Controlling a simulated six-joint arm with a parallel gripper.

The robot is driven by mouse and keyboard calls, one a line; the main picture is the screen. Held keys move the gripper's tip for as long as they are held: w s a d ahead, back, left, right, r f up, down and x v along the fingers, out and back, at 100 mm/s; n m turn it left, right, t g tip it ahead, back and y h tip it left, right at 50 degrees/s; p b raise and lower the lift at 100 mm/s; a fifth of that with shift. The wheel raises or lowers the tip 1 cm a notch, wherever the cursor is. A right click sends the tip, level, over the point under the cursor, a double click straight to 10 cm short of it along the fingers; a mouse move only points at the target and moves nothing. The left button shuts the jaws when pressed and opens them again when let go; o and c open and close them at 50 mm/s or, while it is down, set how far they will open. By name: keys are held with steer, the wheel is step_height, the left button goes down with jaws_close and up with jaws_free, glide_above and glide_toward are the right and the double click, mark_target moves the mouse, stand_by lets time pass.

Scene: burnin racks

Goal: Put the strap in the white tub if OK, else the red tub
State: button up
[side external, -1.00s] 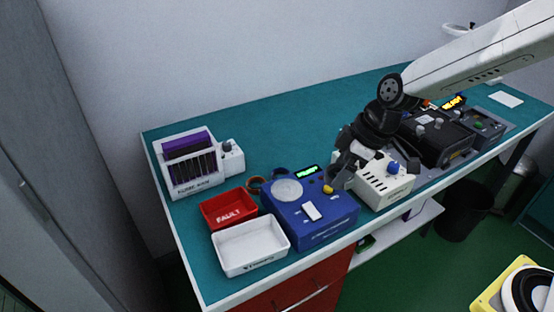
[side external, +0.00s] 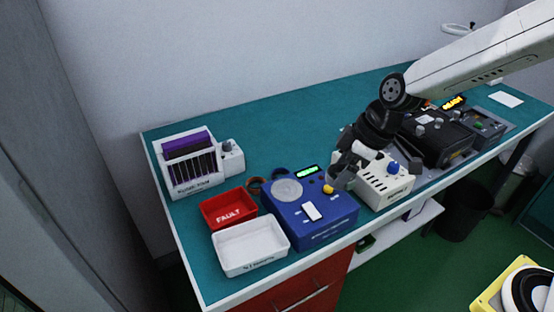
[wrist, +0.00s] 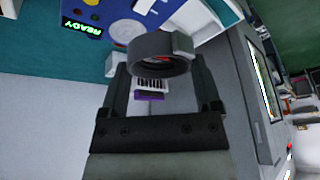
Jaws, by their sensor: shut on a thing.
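My gripper (wrist: 160,62) is shut on the strap, a dark grey looped band (wrist: 150,46) held between the fingertips in the wrist view. In the side view my gripper (side external: 338,178) is just above the right side of the blue tester (side external: 327,233), close to its yellow knob (side external: 328,189); the strap cannot be made out there. The tester's green display (wrist: 81,29) reads READY. The white tub (side external: 250,260) stands at the front left of the bench, and the red tub (side external: 228,213), marked FAULT, stands behind it. Both look empty.
A white rack with purple boards (side external: 190,168) stands at the back left. A cream box (side external: 388,188) and black units (side external: 438,137) stand right. The bench's back middle is clear.

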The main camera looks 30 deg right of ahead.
steer(key=shift+w+a, duration=0.1)
glide_above(237, 214)
step_height(237, 214, down, 9)
steer(key=shift+f, duration=0.1)
stand_by(0.5)
steer(key=shift+f, duration=0.1)
steer(key=shift+f, duration=2.9)
